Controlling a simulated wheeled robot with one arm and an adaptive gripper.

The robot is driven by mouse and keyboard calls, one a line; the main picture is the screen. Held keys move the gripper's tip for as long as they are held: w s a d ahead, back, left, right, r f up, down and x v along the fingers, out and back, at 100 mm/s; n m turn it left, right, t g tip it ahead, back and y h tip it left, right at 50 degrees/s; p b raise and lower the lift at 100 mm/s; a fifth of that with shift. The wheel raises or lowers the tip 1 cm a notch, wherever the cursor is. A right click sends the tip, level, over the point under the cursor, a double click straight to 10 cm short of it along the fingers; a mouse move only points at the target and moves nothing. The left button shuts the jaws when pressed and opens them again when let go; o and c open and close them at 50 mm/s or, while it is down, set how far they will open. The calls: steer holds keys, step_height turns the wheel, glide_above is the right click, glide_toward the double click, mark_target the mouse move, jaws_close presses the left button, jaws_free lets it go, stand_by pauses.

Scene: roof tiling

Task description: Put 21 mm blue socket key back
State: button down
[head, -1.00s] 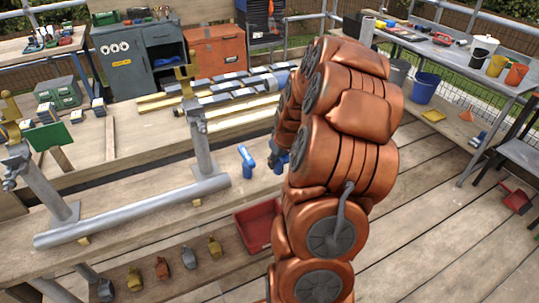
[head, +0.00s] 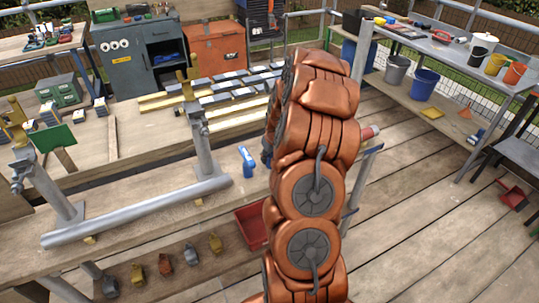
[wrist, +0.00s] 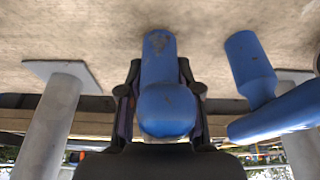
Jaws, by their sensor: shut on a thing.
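In the wrist view my gripper (wrist: 160,88) is shut on a blue socket key (wrist: 158,55), with one finger on each side of its rounded part. The head view shows only a dark edge of the gripper, as my copper arm hides the rest. A second blue socket key (wrist: 262,85) is beside the held one in the wrist view, apart from it. In the head view one blue key (head: 247,160) stands on the wooden bench (head: 140,192), left of my arm. No size marking is readable. Where the held key belongs cannot be told.
A grey pipe (head: 140,212) on posts lies along the bench, left of the key. A red bin (head: 252,226) is below the bench edge. Slats and bars (head: 235,92) lie behind. The wooden deck (head: 420,190) to the right is mostly clear.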

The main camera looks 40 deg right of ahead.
steer(key=shift+f, duration=0.2)
steer(key=shift+f, duration=0.15)
steer(key=c, duration=0.8)
jaws_free()
steer(key=shift+r, duration=0.3)
steer(key=b+v, duration=0.3)
steer(key=v, duration=0.8)
steer(key=shift+s+a+r, duration=0.15)
steer(key=shift+r, duration=0.2)
